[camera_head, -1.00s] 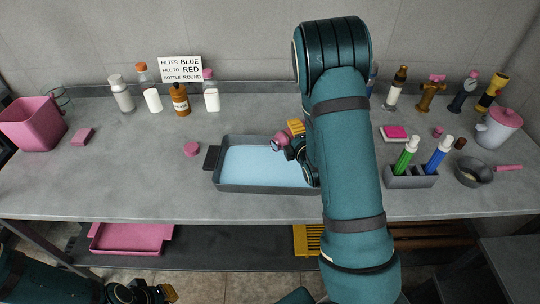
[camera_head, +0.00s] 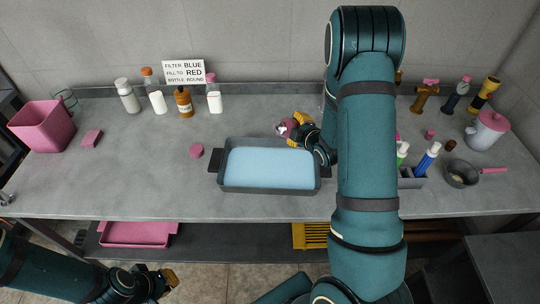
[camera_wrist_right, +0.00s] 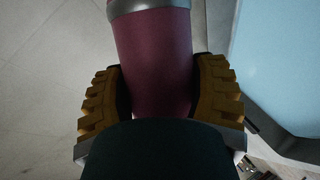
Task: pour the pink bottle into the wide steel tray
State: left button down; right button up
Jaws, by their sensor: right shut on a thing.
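The wide steel tray (camera_head: 268,188) sits mid-bench, dark-walled, with a flat pale blue surface inside. It also shows at the right of the right wrist view (camera_wrist_right: 292,143). My right gripper (camera_head: 297,129) is just behind the tray's back edge, right of its middle. It is shut on the pink bottle (camera_head: 284,129), which looks tilted. In the right wrist view the bottle's dark pink body (camera_wrist_right: 155,60) with a grey band is between the yellow fingers; its mouth is not visible. My left gripper (camera_head: 158,281) is low at the left, off the bench; its opening is unclear.
Several bottles, including a brown one (camera_head: 183,102), stand along the back left by a sign (camera_head: 183,72). A pink bin (camera_head: 42,127) is at far left. A pen holder (camera_head: 412,182), a pan (camera_head: 461,174) and a lidded pot (camera_head: 486,132) are at right. My right arm hides part of the bench.

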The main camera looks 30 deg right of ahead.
jog(key=shift+r+m, duration=0.15)
jog(key=shift+m, duration=0.25)
jog(key=shift+a+f+m+y+b, duration=0.3)
jog(key=shift+f+m+y+b, duration=0.2)
jog(key=shift+f+y, duration=0.2)
jog(key=shift+r, duration=0.15)
jog(key=shift+a+r+m+y+p, duration=0.1)
jog(key=shift+r+m+y+p, duration=0.1)
jog(key=shift+m+y+p, duration=0.4)
jog(key=shift+m+g, duration=0.3)
jog(key=shift+d+r+m+y+p, duration=0.1)
jog(key=shift+d+m+y+p, duration=0.5)
jog(key=shift+m+y+p, duration=0.25)
jog(key=shift+d+m+y+p, duration=0.15)
jog(key=shift+m+y+p, duration=0.2)
jog(key=shift+y+p, duration=0.15)
jog(key=shift+w+d+r+m+y+p, duration=0.15)
jog(key=shift+r+m+y+p, duration=0.3)
jog(key=shift+m+p, duration=0.55)
jog(key=shift+f, duration=0.1)
